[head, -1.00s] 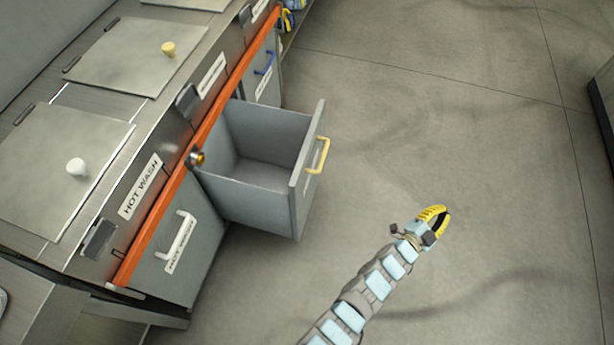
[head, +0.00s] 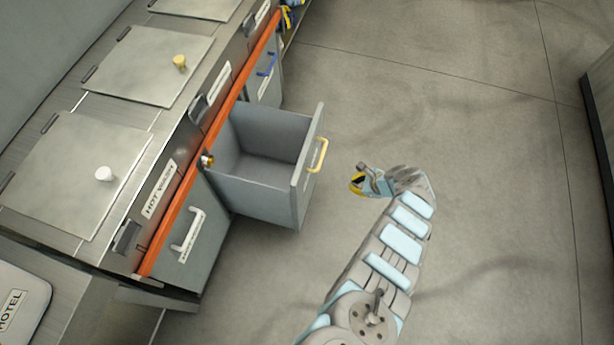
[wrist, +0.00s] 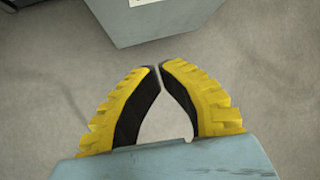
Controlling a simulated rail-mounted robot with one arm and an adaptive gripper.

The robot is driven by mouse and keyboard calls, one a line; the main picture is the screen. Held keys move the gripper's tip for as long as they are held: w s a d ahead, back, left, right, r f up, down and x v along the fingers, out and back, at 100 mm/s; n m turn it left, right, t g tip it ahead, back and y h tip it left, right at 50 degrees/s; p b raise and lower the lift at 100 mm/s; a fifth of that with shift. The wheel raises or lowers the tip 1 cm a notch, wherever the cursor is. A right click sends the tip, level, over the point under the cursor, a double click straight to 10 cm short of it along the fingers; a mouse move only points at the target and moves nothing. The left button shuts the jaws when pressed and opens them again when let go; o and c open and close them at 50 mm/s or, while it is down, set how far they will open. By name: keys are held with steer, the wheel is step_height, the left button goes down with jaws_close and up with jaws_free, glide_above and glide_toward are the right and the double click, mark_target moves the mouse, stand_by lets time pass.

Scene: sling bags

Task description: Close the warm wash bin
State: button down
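The pulled-out grey bin (head: 262,192) with a yellow handle (head: 317,155) stands out from the counter front, open at the top and empty inside. It is the middle one in view; its label is too small to read. My gripper (head: 357,182) is to the right of the bin's front panel, apart from it, with yellow fingers pointing left toward it. In the wrist view my gripper (wrist: 160,66) has its fingertips together with nothing between them. The lower part of the grey bin front (wrist: 155,22) shows ahead of the fingertips, with a piece of its label.
A shut bin with a white handle (head: 189,234) sits nearer, below the hot wash label (head: 159,188). A shut bin with a blue handle (head: 266,65) is farther. An orange rail (head: 185,211) runs along the counter. The floor (head: 480,150) right of the bin is clear.

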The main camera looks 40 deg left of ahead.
steer(key=s+a+r+g+y+p, duration=0.1)
steer(key=s+a+r+g, duration=0.1)
steer(key=s+r+g, duration=0.35)
steer(key=t+b, duration=0.2)
steer(key=b, duration=0.1)
glide_toward(299, 183)
steer(key=shift+w+f+x, duration=0.15)
steer(key=shift+x, duration=1.65)
steer(key=shift+w+f+x, duration=0.15)
steer(key=shift+w+x, duration=0.05)
steer(key=shift+x, duration=1.6)
steer(key=shift+d, duration=0.15)
